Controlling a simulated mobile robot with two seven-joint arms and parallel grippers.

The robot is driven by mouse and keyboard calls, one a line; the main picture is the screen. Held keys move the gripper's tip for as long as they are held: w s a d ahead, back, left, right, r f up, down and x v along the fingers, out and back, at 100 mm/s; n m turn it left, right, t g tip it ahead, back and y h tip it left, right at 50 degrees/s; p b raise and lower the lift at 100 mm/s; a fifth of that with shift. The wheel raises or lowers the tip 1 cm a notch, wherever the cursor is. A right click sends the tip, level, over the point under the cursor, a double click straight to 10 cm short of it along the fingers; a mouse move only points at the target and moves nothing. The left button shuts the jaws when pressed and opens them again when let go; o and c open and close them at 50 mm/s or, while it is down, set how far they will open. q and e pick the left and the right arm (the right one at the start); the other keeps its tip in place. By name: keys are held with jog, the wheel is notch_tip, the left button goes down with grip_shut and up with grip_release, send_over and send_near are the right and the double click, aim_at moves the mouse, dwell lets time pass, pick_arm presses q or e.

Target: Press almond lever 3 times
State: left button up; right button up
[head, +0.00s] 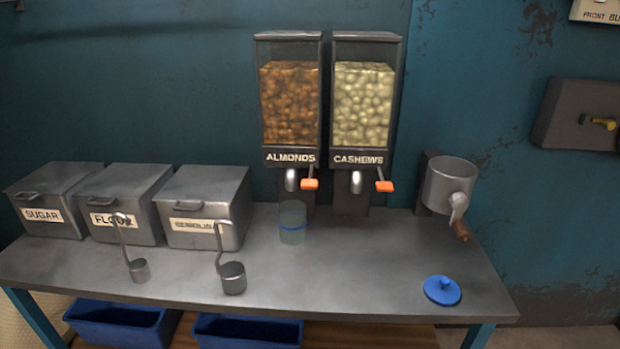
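The almond dispenser (290,100) stands at the back of the metal table, full of brown nuts and labelled ALMONDS. Its orange lever (310,184) sticks out at the right of its metal spout (292,180). I cannot tell whether anything is in the cup. Neither of my grippers shows in the head view.
The cashew dispenser (363,100) with its own orange lever (384,186) stands close on the right. Sugar (60,190), flour (140,180) and a third bin (215,185) fill the left, with two ladles (232,278) in front. A grinder (450,185) and blue lid (442,290) are right. The front middle is clear.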

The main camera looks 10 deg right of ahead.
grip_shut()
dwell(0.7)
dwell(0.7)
